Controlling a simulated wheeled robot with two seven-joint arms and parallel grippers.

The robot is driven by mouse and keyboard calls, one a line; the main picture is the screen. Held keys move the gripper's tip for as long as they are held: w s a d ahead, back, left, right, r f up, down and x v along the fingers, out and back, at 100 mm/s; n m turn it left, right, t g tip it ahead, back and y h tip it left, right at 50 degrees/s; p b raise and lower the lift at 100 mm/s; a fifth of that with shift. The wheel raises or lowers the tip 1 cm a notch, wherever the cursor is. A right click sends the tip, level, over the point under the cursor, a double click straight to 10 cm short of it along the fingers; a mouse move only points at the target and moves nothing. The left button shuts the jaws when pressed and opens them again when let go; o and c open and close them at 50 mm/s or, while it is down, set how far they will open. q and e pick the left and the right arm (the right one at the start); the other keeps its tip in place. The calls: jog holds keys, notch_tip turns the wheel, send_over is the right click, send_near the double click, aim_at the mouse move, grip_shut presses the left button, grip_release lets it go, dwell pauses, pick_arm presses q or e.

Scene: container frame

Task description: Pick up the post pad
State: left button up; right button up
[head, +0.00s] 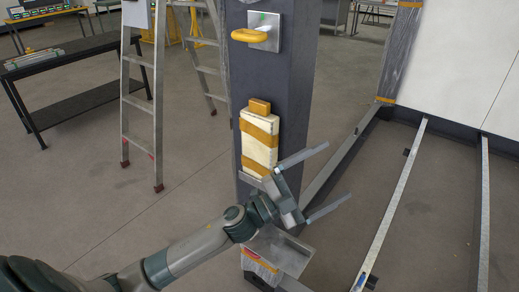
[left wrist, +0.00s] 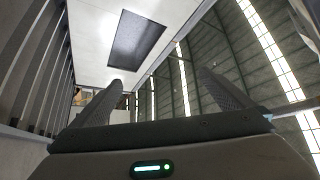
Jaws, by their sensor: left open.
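The post pad (head: 257,155) is a cream block with orange-brown bands and a small orange-brown piece on top. It stands upright against the front of the dark post (head: 270,80), seemingly on a small ledge (head: 249,180). My left gripper (head: 337,173) is open and empty, just right of and below the pad, its two fingers pointing right, away from the pad. The gripper's body is close to the pad's lower right corner; I cannot tell whether they touch. In the left wrist view the open fingers (left wrist: 164,85) show with nothing between them, and the pad does not show.
A metal tray (head: 284,252) sits low by the post. A stepladder (head: 158,90) and a black bench (head: 75,80) stand left. Floor rails (head: 395,205) run at right.

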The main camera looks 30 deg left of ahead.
pick_arm(q)
jog(key=s+d+r+m+g+h, duration=0.45)
jog(key=s+r+m+g, duration=0.2)
jog(key=m+g, duration=0.65)
jog(key=s+a+f+m+y+p, duration=0.1)
jog(key=a+f+m+y, duration=0.2)
jog(key=a+y, duration=0.35)
jog(key=a+f+m+y, duration=0.2)
jog(key=a+m+y, duration=0.1)
jog(key=a+y, duration=0.4)
jog(key=a+r+n+y, duration=0.1)
jog(key=a+y, duration=0.1)
jog(key=a, duration=0.5)
jog(key=a+r+n+t+y, duration=0.1)
jog(key=a+r+y, duration=0.1)
jog(key=a, duration=0.6)
jog(key=shift+w+r+y+p, duration=0.2)
jog(key=shift+w+y+p, duration=0.1)
jog(key=shift+y, duration=0.2)
pick_arm(e)
jog(key=s, duration=0.2)
jog(key=shift+s+d, duration=0.3)
jog(key=shift+s, duration=0.1)
